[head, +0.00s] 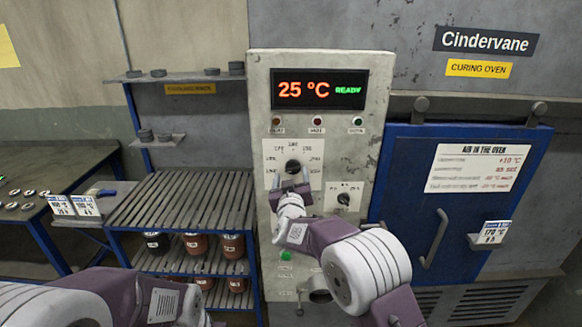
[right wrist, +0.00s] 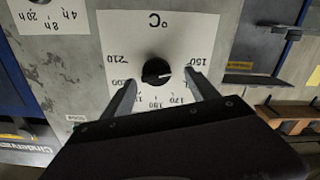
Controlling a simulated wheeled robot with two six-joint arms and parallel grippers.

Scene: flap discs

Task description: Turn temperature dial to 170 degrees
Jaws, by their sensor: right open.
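The temperature dial (head: 292,166) is a black round knob on a white scale plate on the grey control panel. In the right wrist view the dial (right wrist: 157,72) appears upside down, with scale numbers from 150 to 210 around it. Its white mark points to the picture's right, toward the low end near 150; the exact reading is unclear. My right gripper (head: 291,183) is open just below and in front of the dial. In the wrist view its two fingers reach toward the knob's sides, apart from it. My left arm shows at the bottom left; its fingers are out of view.
The display (head: 318,89) reads 25 °C READY. A second, smaller dial (head: 343,199) sits below right. The blue oven door (head: 400,190) has a handle and a card (head: 492,233) reading 170 °C, 8 h. A slatted rack (head: 185,200) stands left of the panel.

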